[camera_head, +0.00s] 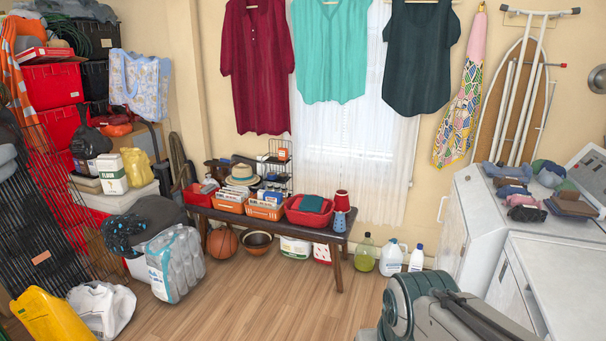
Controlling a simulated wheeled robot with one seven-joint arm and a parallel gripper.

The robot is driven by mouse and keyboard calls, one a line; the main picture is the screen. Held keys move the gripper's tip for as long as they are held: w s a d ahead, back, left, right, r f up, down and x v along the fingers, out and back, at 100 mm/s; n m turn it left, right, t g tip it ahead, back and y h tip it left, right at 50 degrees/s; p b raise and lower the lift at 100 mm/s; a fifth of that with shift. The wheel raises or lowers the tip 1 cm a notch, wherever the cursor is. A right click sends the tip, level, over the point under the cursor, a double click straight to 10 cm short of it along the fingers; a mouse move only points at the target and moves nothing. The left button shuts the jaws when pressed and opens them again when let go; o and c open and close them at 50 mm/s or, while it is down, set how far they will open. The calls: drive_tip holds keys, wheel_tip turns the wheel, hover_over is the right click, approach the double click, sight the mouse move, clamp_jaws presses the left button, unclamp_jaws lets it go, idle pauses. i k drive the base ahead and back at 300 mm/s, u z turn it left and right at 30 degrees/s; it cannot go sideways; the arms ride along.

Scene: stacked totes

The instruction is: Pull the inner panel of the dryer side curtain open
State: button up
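A sheer white curtain (388,165) hangs over the bright window at the back wall, behind three hanging garments. Its upper part is hidden by the teal top (331,50) and the dark top (420,55). The cloth on the right, nearer the white appliances, hangs in long folds to below the bench top. The left part (309,150) looks thinner, with light coming through. I cannot make out where one panel ends and another begins. My green and grey arm parts (400,300) show at the bottom right; my gripper is not in view.
A dark bench (270,228) with red baskets stands before the curtain's lower left. Bottles (391,258) stand on the floor below it. White appliances (470,225) with folded clothes are at right, beside an ironing board (515,95). Wood floor (260,305) is clear in front.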

sight(357, 109)
drive_tip(key=z, duration=0.3)
drive_tip(key=i, duration=3.6)
drive_tip(key=u, duration=0.15)
